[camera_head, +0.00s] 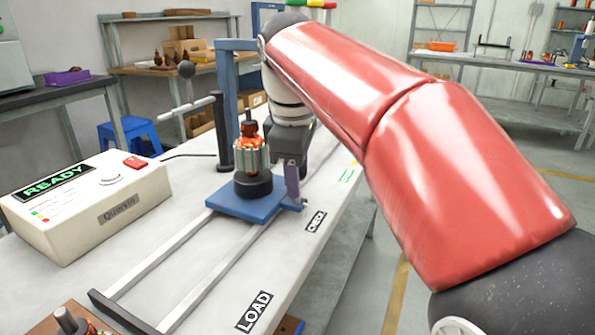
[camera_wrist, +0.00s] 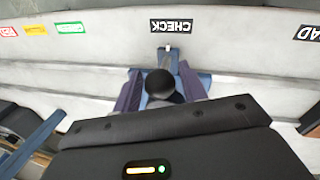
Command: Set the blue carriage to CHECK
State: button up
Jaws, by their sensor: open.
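The blue carriage (camera_head: 232,203) sits on two rails and carries an armature (camera_head: 250,155) with copper windings on a dark round base. In the wrist view, the carriage (camera_wrist: 167,62) has a small pointer on its edge that lines up with the CHECK label (camera_wrist: 170,26). My gripper (camera_head: 292,185) is open at the carriage's right side. In the wrist view, the fingers of my gripper (camera_wrist: 160,92) stand either side of a black ball knob (camera_wrist: 160,82), apart from each other. Contact with the knob cannot be told. The CHECK label also shows in the head view (camera_head: 316,222).
The LOAD label (camera_head: 254,311) lies at the near end of the rails (camera_head: 160,255). A cream box reading READY (camera_head: 90,205) stands left of them. A blue frame (camera_head: 225,75) and a dark post with a lever (camera_head: 220,130) stand behind the carriage.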

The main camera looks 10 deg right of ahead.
jog(key=shift+o, duration=0.6)
jog(key=r, duration=0.2)
jog(key=s+r+p, duration=0.1)
jog(key=r, duration=0.4)
jog(key=shift+s+a+r+p, duration=0.15)
jog(key=shift+a+r+p, duration=0.15)
jog(key=shift+a, duration=0.05)
